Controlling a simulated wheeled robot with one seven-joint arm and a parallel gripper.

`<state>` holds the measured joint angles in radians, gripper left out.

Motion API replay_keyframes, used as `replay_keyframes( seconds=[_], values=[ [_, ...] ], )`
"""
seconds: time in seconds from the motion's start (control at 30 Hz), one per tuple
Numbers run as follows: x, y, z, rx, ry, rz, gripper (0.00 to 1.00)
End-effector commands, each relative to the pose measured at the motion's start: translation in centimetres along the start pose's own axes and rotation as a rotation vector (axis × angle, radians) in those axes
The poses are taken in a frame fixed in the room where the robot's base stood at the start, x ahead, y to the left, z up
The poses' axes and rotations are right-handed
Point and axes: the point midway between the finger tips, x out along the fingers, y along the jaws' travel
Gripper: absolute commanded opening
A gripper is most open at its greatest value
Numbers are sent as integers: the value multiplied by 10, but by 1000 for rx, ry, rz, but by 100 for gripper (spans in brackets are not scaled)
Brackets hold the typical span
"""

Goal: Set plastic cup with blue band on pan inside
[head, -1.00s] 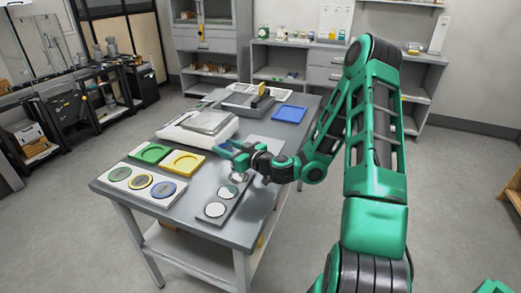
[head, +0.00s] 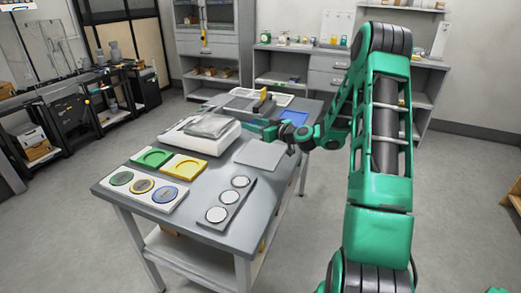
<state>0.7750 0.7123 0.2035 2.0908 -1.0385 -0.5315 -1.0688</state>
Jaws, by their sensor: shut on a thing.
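My gripper (head: 270,132), green, is over the table behind the grey square plate and right of the white scale. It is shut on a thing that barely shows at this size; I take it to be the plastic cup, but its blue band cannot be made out. The white scale (head: 180,140) has a grey top (head: 208,126) and stands at the table's middle left. Which surface is the inside pan cannot be told from here.
On the table (head: 212,205) are a grey rack (head: 224,207) with three white discs, a green tray (head: 151,158), a yellow tray (head: 184,167), a white holder (head: 119,188) with three coloured rings, and a bare grey plate (head: 260,154). A blue tray (head: 294,117) lies behind my gripper.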

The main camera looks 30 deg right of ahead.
Motion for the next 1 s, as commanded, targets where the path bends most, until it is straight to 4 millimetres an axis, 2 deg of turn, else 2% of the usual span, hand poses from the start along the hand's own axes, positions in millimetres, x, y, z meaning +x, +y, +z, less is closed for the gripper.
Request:
replay_keyframes(
  seconds=[0.03,0.2,0.4,0.8,1.0],
  values=[
    [-9,-4,9,8,-3,2,16],
    [-33,-17,31,7,-2,1,16],
    [-46,-25,43,2,0,0,16],
    [-41,-25,81,3,1,0,16],
    [-41,-25,83,0,2,1,16]
  ],
)
